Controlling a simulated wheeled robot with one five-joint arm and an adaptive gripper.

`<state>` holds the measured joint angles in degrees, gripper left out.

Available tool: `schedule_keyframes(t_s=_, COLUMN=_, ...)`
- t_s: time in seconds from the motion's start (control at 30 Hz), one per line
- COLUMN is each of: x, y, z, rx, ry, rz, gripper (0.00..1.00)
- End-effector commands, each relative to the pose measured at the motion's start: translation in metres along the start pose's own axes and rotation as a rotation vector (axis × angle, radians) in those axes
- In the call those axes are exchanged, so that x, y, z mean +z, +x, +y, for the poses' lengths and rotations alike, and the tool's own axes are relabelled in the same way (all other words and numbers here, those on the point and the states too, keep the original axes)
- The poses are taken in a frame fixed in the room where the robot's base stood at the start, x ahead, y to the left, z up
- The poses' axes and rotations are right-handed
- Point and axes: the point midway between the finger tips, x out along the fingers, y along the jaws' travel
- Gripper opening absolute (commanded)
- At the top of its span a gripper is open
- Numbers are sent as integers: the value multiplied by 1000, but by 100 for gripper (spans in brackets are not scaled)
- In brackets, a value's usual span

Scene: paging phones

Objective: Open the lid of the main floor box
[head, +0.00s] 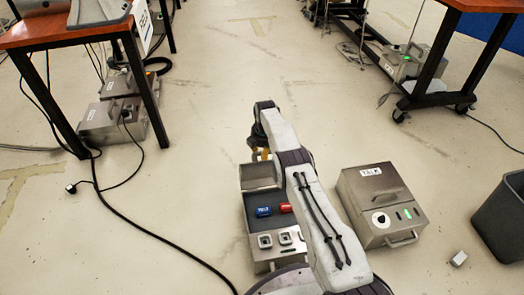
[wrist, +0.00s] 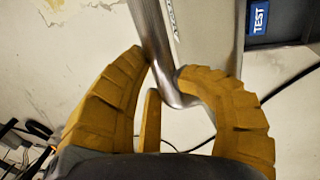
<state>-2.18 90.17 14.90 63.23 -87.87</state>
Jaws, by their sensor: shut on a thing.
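The main floor box (head: 252,225) is a metal case on the floor just left of my arm in the head view. Its lid (head: 259,176) stands raised at the back, so the inside shows with a blue and a red part. In the wrist view the yellow fingers of my gripper (wrist: 163,62) close around a curved metal handle (wrist: 150,30), with the lid's pale face (wrist: 210,30) beside it. A blue TEST label (wrist: 259,17) shows behind. In the head view only a little yellow of my gripper (head: 263,154) shows behind the lid; my arm hides the box's right side.
A second metal box (head: 382,200) with a shut lid and a green light stands right of my arm. A dark bin (head: 500,222) is at the right edge. A table (head: 70,28) and black cables (head: 160,245) lie left. Floor ahead is clear.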

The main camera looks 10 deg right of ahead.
Motion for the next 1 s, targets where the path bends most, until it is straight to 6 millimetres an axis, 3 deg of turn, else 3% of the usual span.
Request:
schedule_keyframes(t_s=0.03, x=0, y=10, z=-7, rx=-17, ry=0, rz=0, gripper=0)
schedule_keyframes(t_s=0.07, x=0, y=10, z=-7, rx=-17, ry=0, rz=0, gripper=33)
schedule_keyframes(t_s=0.33, x=0, y=9, z=-8, rx=-19, ry=0, rz=-1, gripper=57)
schedule_keyframes(t_s=1.0, x=0, y=4, z=-3, rx=-10, ry=0, rz=0, gripper=58)
